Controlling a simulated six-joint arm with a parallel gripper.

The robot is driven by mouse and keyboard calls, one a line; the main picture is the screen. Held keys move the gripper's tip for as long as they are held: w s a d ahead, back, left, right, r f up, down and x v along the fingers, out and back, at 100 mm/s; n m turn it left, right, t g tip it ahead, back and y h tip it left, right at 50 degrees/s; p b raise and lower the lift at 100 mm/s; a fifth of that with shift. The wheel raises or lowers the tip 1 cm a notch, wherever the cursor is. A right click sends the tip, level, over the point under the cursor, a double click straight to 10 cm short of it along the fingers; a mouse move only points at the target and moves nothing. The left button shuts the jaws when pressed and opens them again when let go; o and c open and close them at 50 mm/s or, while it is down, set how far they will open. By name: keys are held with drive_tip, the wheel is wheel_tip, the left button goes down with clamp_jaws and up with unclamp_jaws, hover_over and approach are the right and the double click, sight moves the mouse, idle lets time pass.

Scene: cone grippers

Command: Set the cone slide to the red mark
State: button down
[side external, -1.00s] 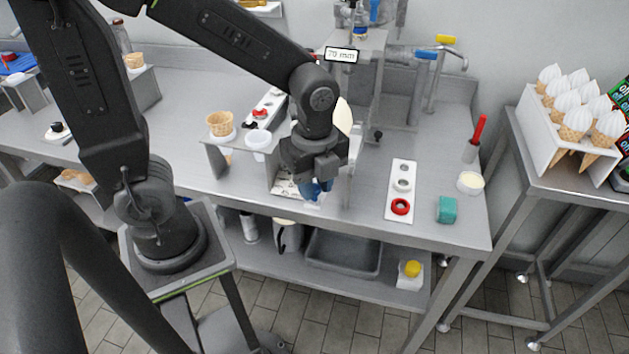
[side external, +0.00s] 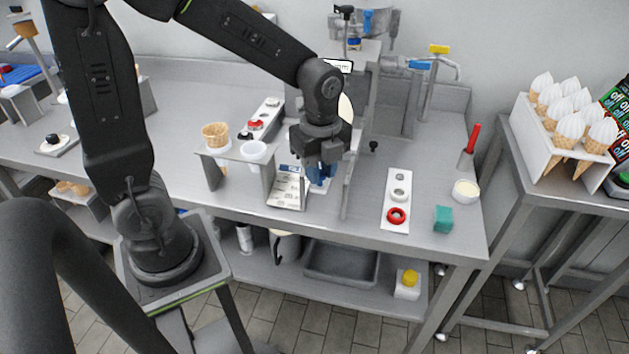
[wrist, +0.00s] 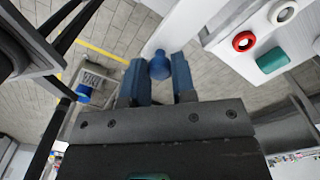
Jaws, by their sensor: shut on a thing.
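My gripper (wrist: 160,76) has its blue fingers closed on a round blue knob (wrist: 160,64), which I take to be the handle of the cone slide. In the side external view my gripper (side external: 320,176) points down at the machine on the bench, right of a pale plate with dark printed marks (side external: 288,192). The fingertips and knob are hard to separate there. The rest of the slide is hidden by the gripper and machine parts. I cannot make out the red mark. A white label (side external: 345,66) above is partly covered by my arm.
An upright machine plate (side external: 350,190) stands close right of my gripper. A waffle cup (side external: 215,135) stands left.

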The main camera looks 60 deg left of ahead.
drive_tip(key=shift+w, duration=0.1)
drive_tip(key=c, duration=0.9)
unclamp_jaws()
drive_tip(key=shift+c, duration=0.2)
drive_tip(key=shift+r, duration=0.15)
wheel_tip(320, 180, up, 14)
drive_tip(key=shift+f, duration=0.2)
